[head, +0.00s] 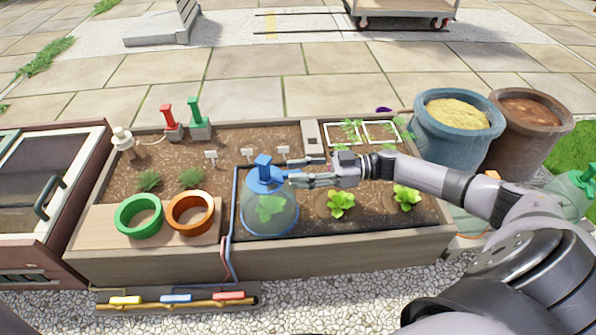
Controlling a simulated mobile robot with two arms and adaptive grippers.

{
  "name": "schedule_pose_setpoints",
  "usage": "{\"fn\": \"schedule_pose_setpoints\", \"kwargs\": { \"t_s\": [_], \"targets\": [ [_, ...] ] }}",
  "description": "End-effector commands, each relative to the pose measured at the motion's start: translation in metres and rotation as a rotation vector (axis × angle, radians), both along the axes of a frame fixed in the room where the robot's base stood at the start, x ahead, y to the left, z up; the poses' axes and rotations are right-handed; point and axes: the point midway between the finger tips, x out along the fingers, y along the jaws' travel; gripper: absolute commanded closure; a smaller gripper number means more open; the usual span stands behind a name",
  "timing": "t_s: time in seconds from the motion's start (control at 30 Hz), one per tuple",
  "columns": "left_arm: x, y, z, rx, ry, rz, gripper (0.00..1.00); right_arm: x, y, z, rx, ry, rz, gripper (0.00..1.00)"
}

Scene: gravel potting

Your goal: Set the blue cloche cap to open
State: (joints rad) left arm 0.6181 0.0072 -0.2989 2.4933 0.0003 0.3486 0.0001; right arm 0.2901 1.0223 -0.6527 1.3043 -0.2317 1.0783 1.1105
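The blue cloche cap (265,180) sits on top of a clear bluish cloche (270,215), with a blue upright tab (263,161) on it. A leafy green plant shows through the cloche. My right gripper (284,172) reaches in from the right, just beside the cap at about its height. Its two fingers are spread apart with nothing seen between them. I cannot tell whether a fingertip touches the cap. My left gripper is not in view.
The cloche stands in a wooden planter bed (345,248) with leafy plants to its right. A green ring (138,230) and an orange ring (176,225) lie on a board at left. A blue pot (455,140) and a brown pot (520,140) stand at right.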

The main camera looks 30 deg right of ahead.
Motion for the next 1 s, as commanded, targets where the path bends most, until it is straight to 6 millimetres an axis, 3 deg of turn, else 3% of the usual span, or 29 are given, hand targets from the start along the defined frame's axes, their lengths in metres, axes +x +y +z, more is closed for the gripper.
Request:
{"fn": "schedule_pose_setpoints", "kwargs": {
  "t_s": [0.5, 0.7, 1.0],
  "targets": [
    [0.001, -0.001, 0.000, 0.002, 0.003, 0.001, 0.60, -0.042, -0.088, -0.001, -0.004, 0.002, -0.004, 0.65],
    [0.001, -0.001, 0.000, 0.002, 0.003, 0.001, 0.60, -0.050, -0.103, -0.001, -0.001, 0.002, -0.001, 0.65],
    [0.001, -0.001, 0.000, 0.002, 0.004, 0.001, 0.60, -0.051, -0.105, 0.000, -0.001, 0.000, -0.001, 0.65]
  ]
}}
